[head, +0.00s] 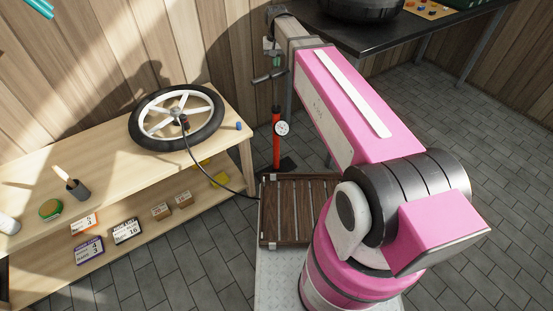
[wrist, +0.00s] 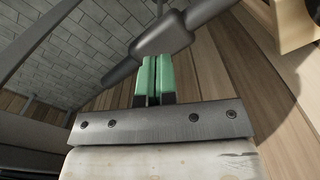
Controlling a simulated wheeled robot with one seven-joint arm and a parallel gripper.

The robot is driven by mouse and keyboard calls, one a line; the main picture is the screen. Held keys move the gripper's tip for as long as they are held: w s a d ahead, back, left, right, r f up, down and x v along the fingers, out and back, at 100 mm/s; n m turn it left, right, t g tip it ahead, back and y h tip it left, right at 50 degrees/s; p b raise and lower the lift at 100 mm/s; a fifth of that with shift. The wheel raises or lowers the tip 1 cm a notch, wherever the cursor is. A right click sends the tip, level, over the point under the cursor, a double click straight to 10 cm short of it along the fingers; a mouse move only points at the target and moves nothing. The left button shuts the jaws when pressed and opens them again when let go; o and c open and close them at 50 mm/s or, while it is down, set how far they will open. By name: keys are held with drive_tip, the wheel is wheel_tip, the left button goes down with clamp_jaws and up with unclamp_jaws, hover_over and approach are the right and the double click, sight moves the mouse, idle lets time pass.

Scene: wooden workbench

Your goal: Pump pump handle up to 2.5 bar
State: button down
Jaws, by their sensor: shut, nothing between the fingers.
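The floor pump stands upright on the floor beside the workbench, with a red barrel (head: 276,140) and a round white gauge (head: 282,128). The gauge's needle is too small to read. Its dark T-shaped pump handle (head: 267,77) is above the barrel, and in the wrist view the handle (wrist: 165,38) runs diagonally past the fingertips. My gripper (head: 276,64) is just above the handle. In the wrist view its green fingers (wrist: 154,75) are shut together with nothing between them, their tips at the handle's thick middle. Whether they touch it I cannot tell.
A spoked wheel (head: 177,118) lies on the wooden workbench (head: 110,165), joined to the pump by a black hose (head: 205,168). A slatted wooden crate (head: 297,210) stands in front of the pump. A dark table (head: 400,38) is behind my arm. Tiled floor is open at right.

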idle(0.5)
hover_over(276, 109)
drive_tip(key=shift+f, duration=8.6)
wheel_tip(276, 109, up, 17)
drive_tip(key=shift+r, duration=0.15)
